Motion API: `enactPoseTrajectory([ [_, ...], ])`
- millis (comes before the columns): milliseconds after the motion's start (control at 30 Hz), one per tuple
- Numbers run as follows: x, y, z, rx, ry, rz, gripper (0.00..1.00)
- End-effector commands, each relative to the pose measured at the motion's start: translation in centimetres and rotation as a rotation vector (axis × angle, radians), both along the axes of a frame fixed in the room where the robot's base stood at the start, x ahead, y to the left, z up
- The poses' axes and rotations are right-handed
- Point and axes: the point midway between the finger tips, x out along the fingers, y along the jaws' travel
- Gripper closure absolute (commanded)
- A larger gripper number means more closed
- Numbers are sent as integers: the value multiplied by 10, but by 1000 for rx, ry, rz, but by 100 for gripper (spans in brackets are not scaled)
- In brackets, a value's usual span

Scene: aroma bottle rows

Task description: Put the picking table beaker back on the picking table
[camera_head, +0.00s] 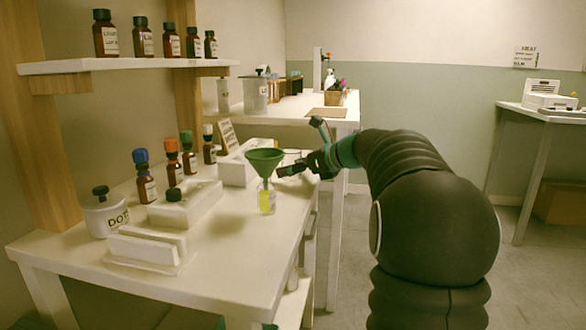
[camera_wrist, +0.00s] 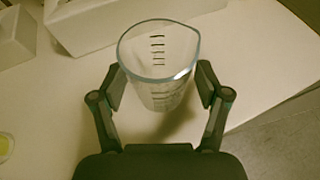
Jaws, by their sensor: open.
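A clear beaker (camera_wrist: 158,55) with dark graduation marks is upright between the two fingers of my gripper (camera_wrist: 160,85) in the wrist view. It looks empty. The fingers are open, one on each side of it; whether they touch its wall is hard to tell. The white table (camera_head: 225,255) lies below, and the beaker appears to stand on it near its edge. In the head view my gripper (camera_head: 298,166) is over the right side of this table, just right of a green funnel (camera_head: 264,160). The beaker is hard to make out there.
The funnel sits in a small bottle of yellow liquid (camera_head: 266,200). White racks (camera_head: 186,206), several capped brown bottles (camera_head: 147,188) and a white lidded pot (camera_head: 106,216) occupy the left. The table's front is clear. Another white table (camera_head: 284,112) stands behind.

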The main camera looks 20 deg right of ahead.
Motion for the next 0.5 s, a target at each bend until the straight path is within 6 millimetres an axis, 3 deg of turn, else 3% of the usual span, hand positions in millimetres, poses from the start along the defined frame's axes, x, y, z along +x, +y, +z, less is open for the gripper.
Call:
enactPoseTrajectory([
  [167,-10,-7,8,-1,-2,-1,25],
  [500,-61,-42,34,-1,-1,-4,25],
])
